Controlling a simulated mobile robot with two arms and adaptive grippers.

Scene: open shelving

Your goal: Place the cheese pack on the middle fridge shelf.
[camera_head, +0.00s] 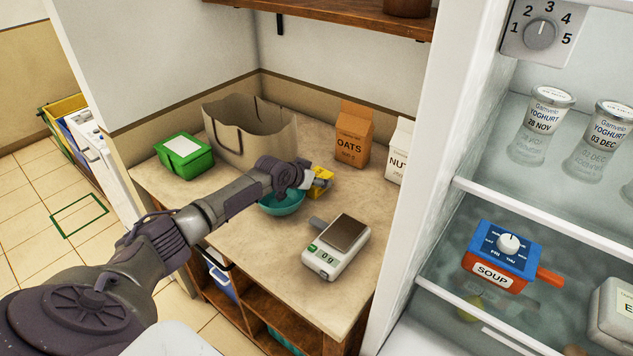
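The yellow pack (320,190), which looks like the cheese pack, is at the right edge of the teal bowl (282,202) on the counter, partly hidden by my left gripper. My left gripper (316,182) reaches in from the left with its fingers at the pack; whether they are closed on it is too small to tell. The fridge is at right. Its upper visible shelf (540,214) bears yoghurt jars. The shelf below (452,292) bears a blue and red soup container (500,258) and a pale carton (612,312). My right gripper is not recognisable in view.
On the counter are a kitchen scale (337,247), an oats box (353,133), a nuts box (399,150), a paper bag (250,132) and a green box (184,154). The fridge side wall (440,130) stands between counter and shelves.

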